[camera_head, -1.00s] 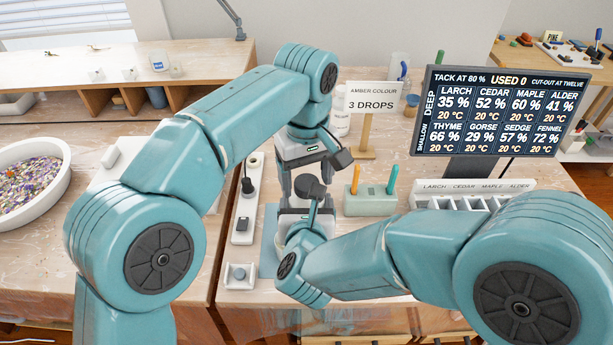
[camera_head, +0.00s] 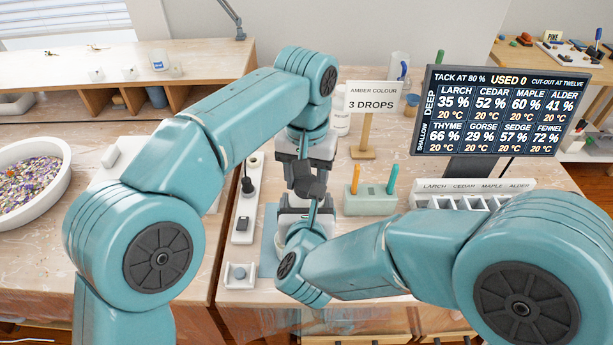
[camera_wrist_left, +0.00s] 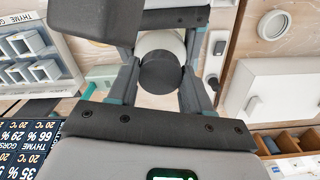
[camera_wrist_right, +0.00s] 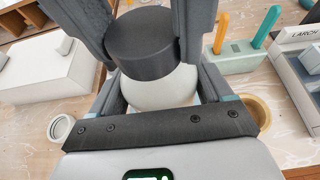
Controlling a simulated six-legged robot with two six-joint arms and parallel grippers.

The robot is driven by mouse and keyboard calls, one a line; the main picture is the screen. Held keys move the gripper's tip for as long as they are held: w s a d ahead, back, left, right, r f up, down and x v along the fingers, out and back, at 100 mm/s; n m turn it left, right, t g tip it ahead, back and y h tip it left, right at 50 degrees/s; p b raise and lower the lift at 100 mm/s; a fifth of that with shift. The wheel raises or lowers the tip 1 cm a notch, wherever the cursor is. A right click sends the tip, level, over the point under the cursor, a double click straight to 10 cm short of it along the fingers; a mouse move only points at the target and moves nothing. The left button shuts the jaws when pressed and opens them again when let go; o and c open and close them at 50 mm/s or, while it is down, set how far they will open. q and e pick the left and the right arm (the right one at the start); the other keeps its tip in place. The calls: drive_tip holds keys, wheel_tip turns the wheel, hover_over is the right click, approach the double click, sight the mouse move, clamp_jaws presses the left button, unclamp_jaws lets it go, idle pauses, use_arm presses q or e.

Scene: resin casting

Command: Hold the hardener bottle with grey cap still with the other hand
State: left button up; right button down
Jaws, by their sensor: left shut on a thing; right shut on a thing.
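The hardener bottle stands upright with its dark grey cap (camera_wrist_left: 159,73) and white body (camera_wrist_left: 158,42) in the left wrist view. In the right wrist view the grey cap (camera_wrist_right: 141,48) sits on top of the rounded white body (camera_wrist_right: 158,88). My left gripper (camera_head: 311,183) comes from above, its fingers shut on both sides of the cap. My right gripper (camera_head: 299,208) is low in front, shut around the white body. In the head view my grippers mostly hide the bottle.
A pale block with an orange and a teal stick (camera_head: 370,203) stands to the right. The sign (camera_head: 372,101), the dark display (camera_head: 500,112) and a compartment tray (camera_head: 450,201) are behind and right. A white power strip (camera_head: 245,200) lies left; a bowl (camera_head: 45,215) is far left.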

use_arm(q)
drive_tip(key=m, duration=0.4)
drive_tip(key=o, duration=1.2)
drive_tip(key=shift+o, duration=0.2)
drive_tip(key=shift+r, duration=0.1)
drive_tip(key=shift+r, duration=3.65)
